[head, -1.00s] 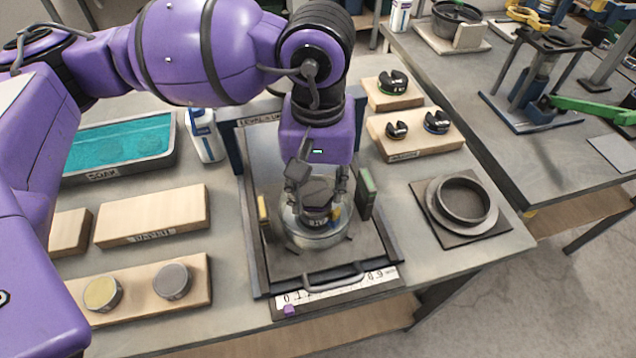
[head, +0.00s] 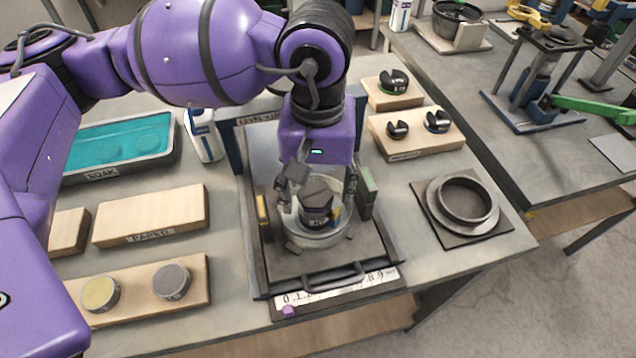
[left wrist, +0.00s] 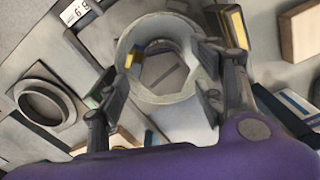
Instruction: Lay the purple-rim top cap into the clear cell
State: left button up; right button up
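The clear cell (head: 318,240) stands on the levelling tray in the head view. In the left wrist view its round wall (left wrist: 135,48) shows as a grey ring. A dark, flat-topped piece with a purplish band, which looks like the top cap (head: 317,191), sits within the cell's outline; a dull grey-brown surface (left wrist: 165,72) shows inside the ring in the wrist view. How deep it sits I cannot tell. My left gripper (head: 319,198) is above the cell with its fingers spread on either side of the cap, apart from it. My right gripper is not in view.
A yellow block (head: 263,212) and a green block (head: 367,190) flank the cell. The tray has a front handle (head: 320,282) and a scale with a purple marker (head: 288,311). Wooden blocks (head: 150,215) and a teal soak tray (head: 172,152) lie left; a ring fixture (head: 462,203) is right.

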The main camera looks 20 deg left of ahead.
pick_arm(q)
notch_tip(320, 180, up, 12)
dwell(0.6)
